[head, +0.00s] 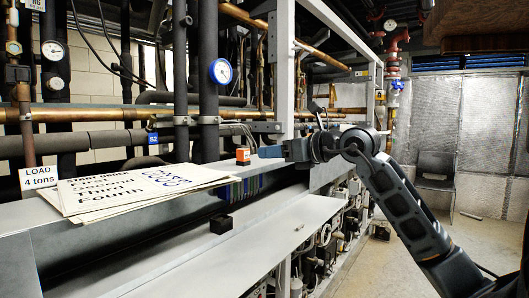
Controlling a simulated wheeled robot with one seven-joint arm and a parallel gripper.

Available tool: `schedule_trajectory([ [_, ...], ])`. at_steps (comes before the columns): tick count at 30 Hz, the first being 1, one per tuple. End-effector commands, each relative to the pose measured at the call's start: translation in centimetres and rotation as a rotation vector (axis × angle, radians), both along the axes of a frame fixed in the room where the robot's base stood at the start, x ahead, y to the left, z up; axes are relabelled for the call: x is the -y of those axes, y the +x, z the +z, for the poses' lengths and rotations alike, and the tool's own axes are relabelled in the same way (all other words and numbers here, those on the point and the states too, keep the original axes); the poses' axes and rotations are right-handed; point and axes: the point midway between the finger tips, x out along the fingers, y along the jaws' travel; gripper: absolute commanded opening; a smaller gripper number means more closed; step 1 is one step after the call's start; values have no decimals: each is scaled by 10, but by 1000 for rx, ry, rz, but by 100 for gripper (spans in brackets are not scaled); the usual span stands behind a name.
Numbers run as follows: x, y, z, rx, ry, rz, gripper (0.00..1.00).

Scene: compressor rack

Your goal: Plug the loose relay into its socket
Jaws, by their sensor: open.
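A small orange block (243,156), which looks like the relay, stands on the grey ledge behind the trough. A small black block (221,224), which may be the socket, sits on the lower grey panel nearer to me. Nothing shows between the fingers.
A grey upright post (281,70) and dark pipes (208,80) rise behind the ledge. The lower panel (200,265) is mostly clear.

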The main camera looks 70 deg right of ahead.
Motion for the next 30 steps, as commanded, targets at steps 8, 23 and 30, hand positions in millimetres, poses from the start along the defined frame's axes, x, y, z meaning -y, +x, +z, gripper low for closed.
schedule_trajectory([
  [8,6,33,-3,0,4,4,46],
  [23,20,94,-15,3,3,5,46],
  [30,23,103,-16,3,3,4,46],
])
